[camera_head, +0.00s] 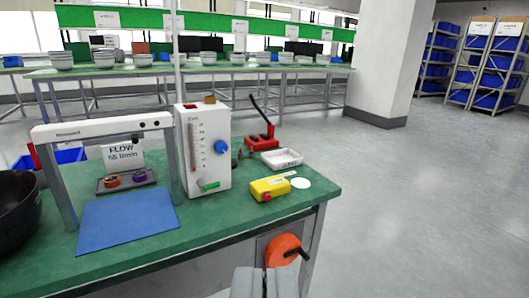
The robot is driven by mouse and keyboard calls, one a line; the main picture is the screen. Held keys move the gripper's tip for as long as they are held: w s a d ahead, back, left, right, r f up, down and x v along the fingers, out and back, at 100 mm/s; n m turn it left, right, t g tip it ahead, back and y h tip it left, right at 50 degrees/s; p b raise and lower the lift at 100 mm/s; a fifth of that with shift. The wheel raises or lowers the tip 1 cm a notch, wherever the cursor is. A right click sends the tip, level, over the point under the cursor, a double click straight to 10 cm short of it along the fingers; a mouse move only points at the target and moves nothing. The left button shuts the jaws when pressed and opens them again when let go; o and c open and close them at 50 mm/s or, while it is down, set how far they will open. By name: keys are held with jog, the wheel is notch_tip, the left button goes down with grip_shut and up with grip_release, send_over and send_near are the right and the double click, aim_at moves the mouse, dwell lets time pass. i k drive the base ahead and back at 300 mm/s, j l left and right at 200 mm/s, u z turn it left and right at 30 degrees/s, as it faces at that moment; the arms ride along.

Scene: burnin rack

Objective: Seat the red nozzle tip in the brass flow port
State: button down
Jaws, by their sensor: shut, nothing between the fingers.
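A yellow device (270,188) lies on the green bench near its right end. A small red end (267,197) shows on its front; I cannot tell for sure that this is the red nozzle tip. A white flow meter box (205,150) with a scale and a blue knob stands left of it. A small brass-coloured block (209,100) sits on top of the box; I cannot tell whether it is the brass flow port. My gripper (264,272) is shut and empty at the bottom, in front of the bench and apart from these things.
The green bench (160,235) carries a blue mat (130,220), a white frame (100,128), a tray with two rings (126,180), a dark bowl (17,210), a red lever tool (262,140) and a white tray (282,158). An orange reel (282,250) hangs below the edge. The right floor is clear.

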aim_at(197, 128)
jog(key=j+u, duration=0.15)
jog(key=u, duration=0.25)
jog(key=i+j+u, duration=0.15)
jog(key=u, duration=0.2)
jog(key=i+j+u, duration=0.1)
jog(key=u, duration=0.3)
jog(key=i+j+u, duration=0.1)
jog(key=u, duration=0.25)
jog(key=i+j, duration=0.2)
jog(key=i, duration=0.2)
jog(key=i+j, duration=0.2)
jog(key=i, duration=0.2)
jog(key=z, duration=1.95)
jog(key=u, duration=1.45)
